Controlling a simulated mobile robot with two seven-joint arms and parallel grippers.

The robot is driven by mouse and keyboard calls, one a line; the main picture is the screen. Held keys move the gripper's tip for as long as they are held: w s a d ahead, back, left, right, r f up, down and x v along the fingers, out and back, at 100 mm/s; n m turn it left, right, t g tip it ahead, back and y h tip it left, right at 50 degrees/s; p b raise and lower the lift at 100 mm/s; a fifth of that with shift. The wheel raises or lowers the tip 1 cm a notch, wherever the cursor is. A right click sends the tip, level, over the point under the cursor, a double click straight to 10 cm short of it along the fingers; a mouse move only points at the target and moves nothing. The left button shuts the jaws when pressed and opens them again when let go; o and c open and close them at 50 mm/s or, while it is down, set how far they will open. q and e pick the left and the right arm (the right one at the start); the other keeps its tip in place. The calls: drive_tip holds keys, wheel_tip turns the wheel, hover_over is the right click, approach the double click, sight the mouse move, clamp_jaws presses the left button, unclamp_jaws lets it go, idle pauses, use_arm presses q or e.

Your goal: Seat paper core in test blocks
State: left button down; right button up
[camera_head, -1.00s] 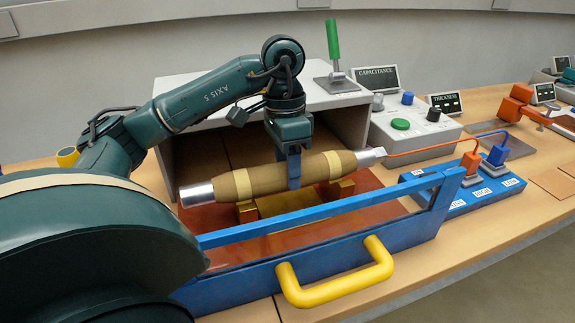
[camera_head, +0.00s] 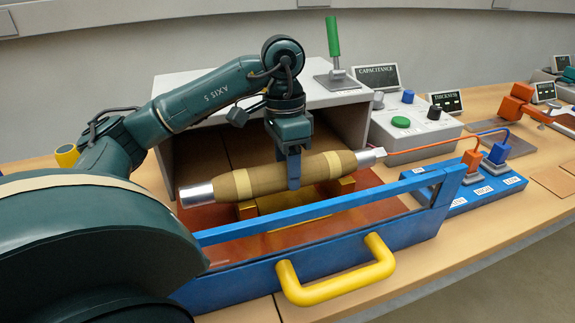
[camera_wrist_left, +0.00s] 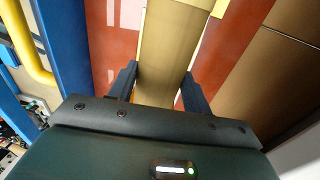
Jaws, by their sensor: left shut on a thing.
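The paper core (camera_head: 262,180) is a brown, spindle-shaped roll with paler bands and silver metal ends. It lies level, left to right, over the yellow test blocks (camera_head: 346,186) inside the bay. My left gripper (camera_head: 293,184) points down and is shut around the core's middle. In the left wrist view the gripper (camera_wrist_left: 158,85) has one finger on each side of the tan core (camera_wrist_left: 170,45). The core hides much of the blocks, so I cannot tell whether it touches them. My right gripper is not in view.
A blue gate (camera_head: 330,257) with a yellow handle (camera_head: 337,280) stands in front of the bay. A grey housing (camera_head: 345,115) with a green-handled lever (camera_head: 333,40) is behind. An orange lead (camera_head: 425,147) runs near the core's right end. A control box (camera_head: 410,128) stands right.

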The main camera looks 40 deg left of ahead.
use_arm(q)
drive_tip(key=c, duration=0.9)
unclamp_jaws()
drive_tip(key=o, duration=0.3)
drive_tip(key=shift+f, duration=0.1)
drive_tip(key=shift+r, duration=0.2)
drive_tip(key=r+p, duration=0.2)
drive_tip(key=r, duration=0.2)
drive_tip(key=a+r+p, duration=0.1)
drive_tip(key=r+p, duration=0.1)
drive_tip(key=r, duration=0.2)
drive_tip(key=r+p, duration=0.2)
drive_tip(key=r, duration=0.3)
drive_tip(key=shift+w+a, duration=0.2)
drive_tip(key=shift+w, duration=0.15)
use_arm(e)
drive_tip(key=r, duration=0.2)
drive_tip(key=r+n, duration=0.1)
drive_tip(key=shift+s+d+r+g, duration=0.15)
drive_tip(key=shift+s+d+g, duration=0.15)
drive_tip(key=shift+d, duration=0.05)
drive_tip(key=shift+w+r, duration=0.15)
